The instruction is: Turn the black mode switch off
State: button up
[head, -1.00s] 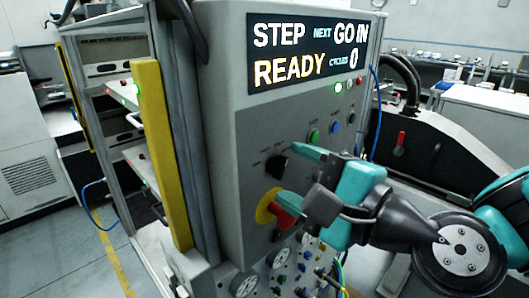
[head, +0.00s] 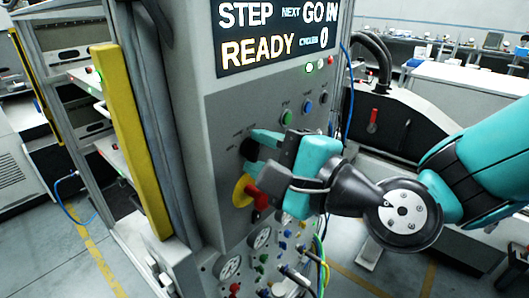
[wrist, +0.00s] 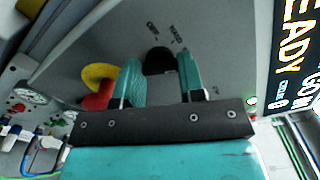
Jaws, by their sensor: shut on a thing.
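The black mode switch (head: 248,148) is a dark knob on the grey front panel, below the display. It also shows in the wrist view (wrist: 158,61), between my two teal fingers. My gripper (head: 257,152) is shut on the switch, with one finger on each side of it; the fingers also show in the wrist view (wrist: 158,74).
A red emergency button on a yellow disc (head: 240,190) sits just below the switch, close to my lower finger. Green (head: 286,116) and blue (head: 308,107) buttons are up to the right. The display (head: 275,32) reads STEP, NEXT GO IN, READY, CYCLES 0. Gauges and hoses lie below.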

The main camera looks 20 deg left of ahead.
jog(key=n+b, duration=0.3)
jog(key=n, duration=0.2)
jog(key=shift+f, duration=0.15)
jog(key=n+b, duration=0.4)
jog(key=shift+f+n, duration=0.1)
jog(key=shift+n, duration=0.2)
jog(key=n+b, duration=0.4)
jog(key=b, duration=0.1)
jog(key=shift+f+b, duration=0.1)
jog(key=shift+b, duration=0.2)
jog(key=n+b, duration=0.4)
jog(key=shift+r, duration=0.2)
jog(key=o, duration=0.9)
jog(key=shift+r, duration=0.1)
